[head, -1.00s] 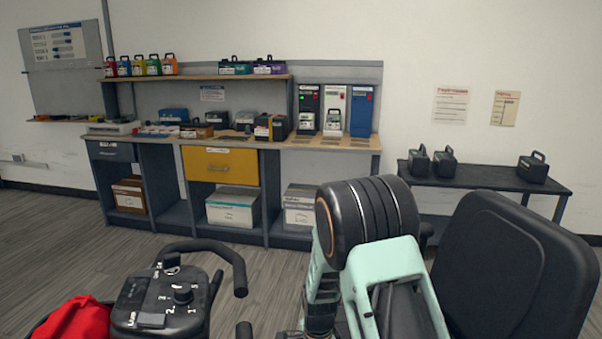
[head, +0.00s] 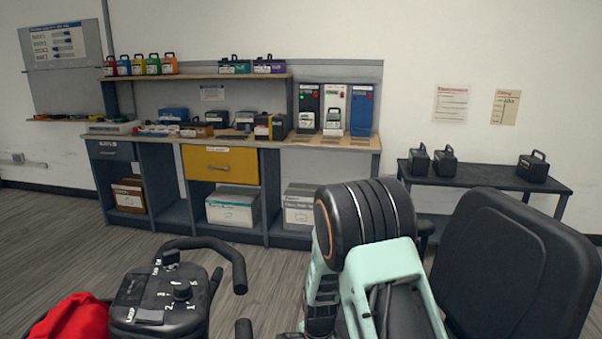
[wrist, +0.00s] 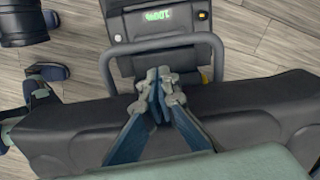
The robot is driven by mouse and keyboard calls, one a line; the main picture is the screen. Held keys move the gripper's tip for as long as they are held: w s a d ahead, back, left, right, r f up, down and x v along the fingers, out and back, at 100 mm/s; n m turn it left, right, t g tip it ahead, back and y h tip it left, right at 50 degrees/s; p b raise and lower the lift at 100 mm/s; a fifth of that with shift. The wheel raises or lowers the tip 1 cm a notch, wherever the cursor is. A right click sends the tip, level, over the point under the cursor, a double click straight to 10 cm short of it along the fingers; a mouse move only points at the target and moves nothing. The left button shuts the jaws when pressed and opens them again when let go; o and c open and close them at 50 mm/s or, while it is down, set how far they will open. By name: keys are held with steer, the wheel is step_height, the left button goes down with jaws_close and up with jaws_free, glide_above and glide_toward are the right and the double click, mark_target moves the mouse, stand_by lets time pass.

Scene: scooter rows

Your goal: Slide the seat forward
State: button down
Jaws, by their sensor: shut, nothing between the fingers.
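The scooter's black seat backrest (head: 515,270) stands upright at the right of the head view. The seat's cushion and rails are hidden there, behind my mint-coloured arm. In the wrist view, a wide dark padded part (wrist: 245,112), which looks like the seat, spans the picture. My gripper (wrist: 158,86) is shut and empty over this part's upper edge. Its fingertips overlap the lower opening of a grey loop handle (wrist: 222,55). I cannot tell whether they touch either one.
A dark unit with a green readout (wrist: 157,15) lies beyond the handle. The scooter's tiller panel (head: 160,300) and a red item (head: 72,318) are at the lower left. A workbench (head: 330,142) and side table (head: 485,180) stand behind, with open floor before them.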

step_height(320, 180, down, 7)
steer(key=b, duration=0.4)
stand_by(1.1)
steer(key=shift+a, duration=0.15)
steer(key=shift+s+a, duration=0.2)
steer(key=shift+a, duration=0.65)
steer(key=shift+d, duration=0.25)
steer(key=shift+w+d, duration=0.1)
steer(key=shift+d, duration=0.25)
step_height(320, 180, up, 17)
steer(key=p, duration=1.2)
steer(key=shift+p, duration=0.4)
